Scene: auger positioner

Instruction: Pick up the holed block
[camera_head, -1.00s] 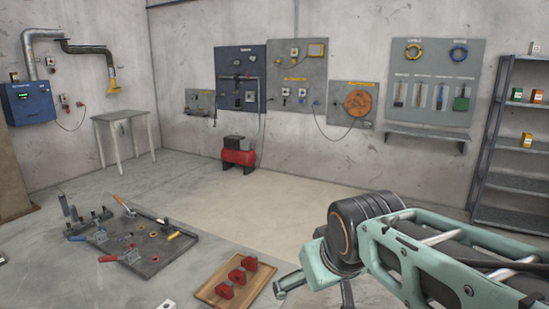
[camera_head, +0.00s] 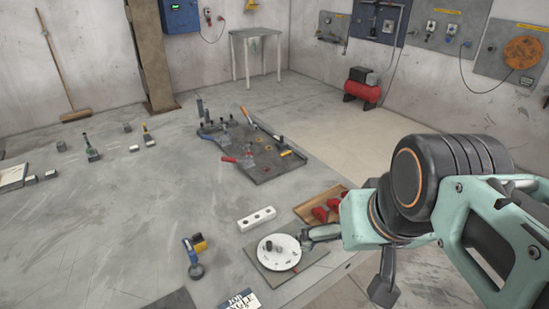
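The holed block (camera_head: 257,218) is a white bar with dark holes along its top. It lies flat on the grey work surface, near the middle of the view. My gripper (camera_head: 345,267) is to the right of the block and apart from it. Its two fingers are spread wide and nothing shows between them, so it is open and empty. One finger reaches over the right side of the round white disc.
The white disc (camera_head: 278,252) sits on a grey plate in front of the block. A wooden tray (camera_head: 308,211) with red pieces is to the right. A dark fixture plate (camera_head: 268,171) lies behind. A yellow-and-blue tool (camera_head: 194,262) stands at left.

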